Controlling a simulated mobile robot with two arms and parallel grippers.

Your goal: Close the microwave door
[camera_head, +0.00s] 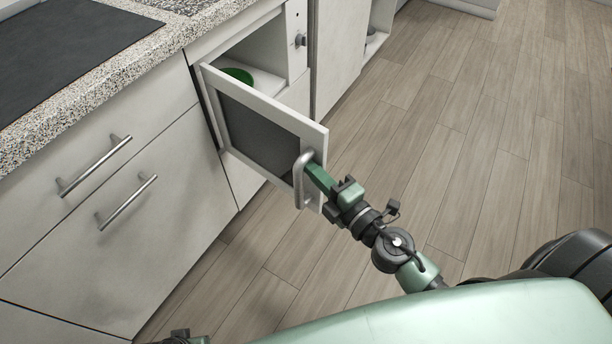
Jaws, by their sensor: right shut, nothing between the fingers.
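The microwave (297,57) is built into the cabinet below the counter. Its white-framed door (262,127) with a dark window stands open, swung out toward me and to the right. A silver handle (299,181) is on the door's free edge. My right gripper (314,172) is shut and empty, with its fingertips at the handle end of the door. I cannot tell whether it touches the door or handle. A green round thing (238,75) sits inside the microwave, partly hidden by the door. My left gripper is not clearly in view.
The speckled counter (95,92) with a dark cooktop (65,50) runs along the left. Drawers with bar handles (94,166) are below it. An open cabinet section (375,40) shows beyond the microwave. The wooden floor (480,130) to the right is clear.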

